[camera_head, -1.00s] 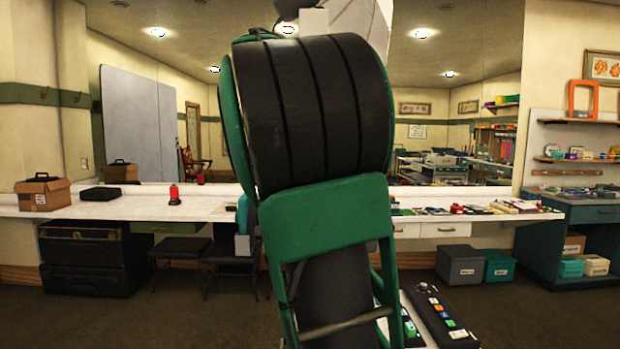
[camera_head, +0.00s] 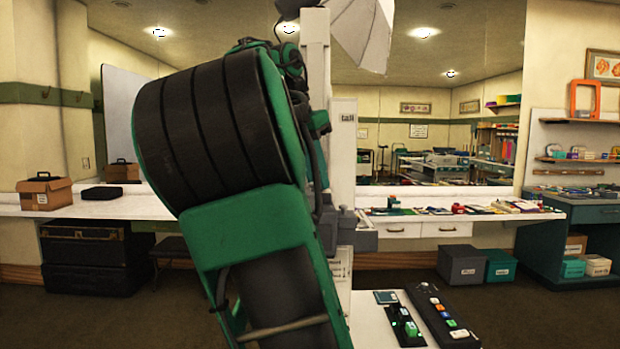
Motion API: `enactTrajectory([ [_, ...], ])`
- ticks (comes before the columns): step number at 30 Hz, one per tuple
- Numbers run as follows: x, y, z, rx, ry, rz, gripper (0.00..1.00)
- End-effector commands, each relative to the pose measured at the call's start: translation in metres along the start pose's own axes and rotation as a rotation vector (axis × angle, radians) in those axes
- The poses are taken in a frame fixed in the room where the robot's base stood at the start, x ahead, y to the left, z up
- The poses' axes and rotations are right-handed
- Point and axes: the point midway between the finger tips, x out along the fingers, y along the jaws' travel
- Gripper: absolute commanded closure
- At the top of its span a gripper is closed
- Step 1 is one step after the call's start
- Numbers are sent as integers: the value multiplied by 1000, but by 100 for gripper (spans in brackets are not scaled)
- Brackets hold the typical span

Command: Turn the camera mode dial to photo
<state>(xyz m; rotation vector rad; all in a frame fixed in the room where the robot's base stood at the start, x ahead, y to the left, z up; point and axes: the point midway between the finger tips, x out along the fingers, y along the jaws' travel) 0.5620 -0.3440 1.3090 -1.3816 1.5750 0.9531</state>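I cannot make out a camera mode dial in this view. A dark control panel (camera_head: 440,318) with several coloured buttons and a knob-like part at its far end lies on a white surface (camera_head: 372,330) at the lower right. A smaller black unit (camera_head: 404,326) with green parts stands just left of it. My green and black arm fills the centre left and hides much behind it. My gripper is not visible, so its opening and contact cannot be seen.
A white upright post (camera_head: 316,120) with a lettered box (camera_head: 343,140) stands right of my arm, under a pale umbrella (camera_head: 362,30). A long white counter (camera_head: 120,208) runs along the back, holding a cardboard box (camera_head: 44,192). Grey (camera_head: 461,264) and teal (camera_head: 500,266) boxes sit on the floor.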

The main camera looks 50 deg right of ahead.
Motion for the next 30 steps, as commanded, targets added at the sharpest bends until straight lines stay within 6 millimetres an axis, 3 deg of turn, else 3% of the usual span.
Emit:
enactTrajectory([
  [23,0,-3,3,57,-5,28,100],
  [24,0,-3,3,57,-5,28,78],
  [26,0,-3,3,57,-5,28,64],
  [30,0,-2,2,61,-4,28,62],
])
